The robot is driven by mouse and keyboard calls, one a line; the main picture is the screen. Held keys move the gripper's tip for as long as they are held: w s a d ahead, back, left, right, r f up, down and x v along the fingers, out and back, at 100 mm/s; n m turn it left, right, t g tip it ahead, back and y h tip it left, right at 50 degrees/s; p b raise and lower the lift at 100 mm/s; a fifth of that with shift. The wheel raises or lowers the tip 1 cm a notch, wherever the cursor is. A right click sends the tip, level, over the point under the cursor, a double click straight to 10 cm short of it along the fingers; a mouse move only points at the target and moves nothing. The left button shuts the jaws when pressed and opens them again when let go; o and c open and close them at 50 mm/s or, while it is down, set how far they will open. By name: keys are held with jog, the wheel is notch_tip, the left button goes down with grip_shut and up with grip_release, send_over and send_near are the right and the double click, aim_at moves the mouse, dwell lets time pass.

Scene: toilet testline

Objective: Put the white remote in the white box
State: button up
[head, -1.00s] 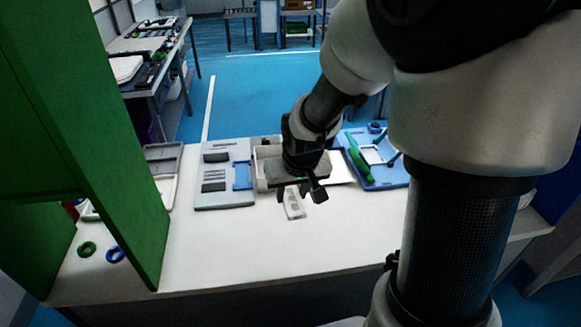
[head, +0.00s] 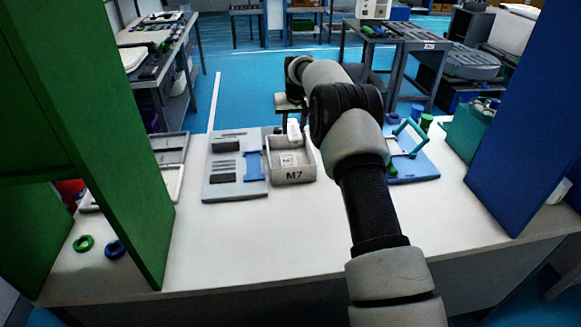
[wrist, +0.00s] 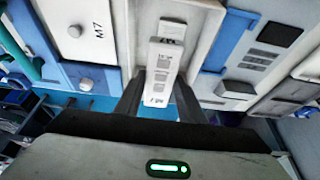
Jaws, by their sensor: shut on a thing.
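My gripper (head: 291,121) is shut on the white remote (head: 293,131) and holds it over the back part of the white box (head: 291,176). The box stands open on the table, with M7 on its front wall and a label on its floor. In the wrist view, my gripper (wrist: 160,100) has a finger on each side of the remote (wrist: 162,70), which points away from the camera. The box wall (wrist: 205,30) shows behind it. My arm hides the area to the right of the box.
A grey board (head: 222,190) with a blue part lies left of the box. A blue tray (head: 418,168) with a green handle lies to the right. A green panel (head: 112,170) and a blue panel (head: 530,130) flank the table. The front middle of the table is clear.

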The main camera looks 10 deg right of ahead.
notch_tip(320, 180, down, 10)
jog(key=shift+w+r, duration=0.1)
jog(key=shift+w, duration=0.05)
dwell(0.3)
jog(key=shift+f+b, duration=0.7)
jog(key=shift+b, duration=0.05)
jog(key=o, duration=1.1)
jog(key=shift+r, duration=0.15)
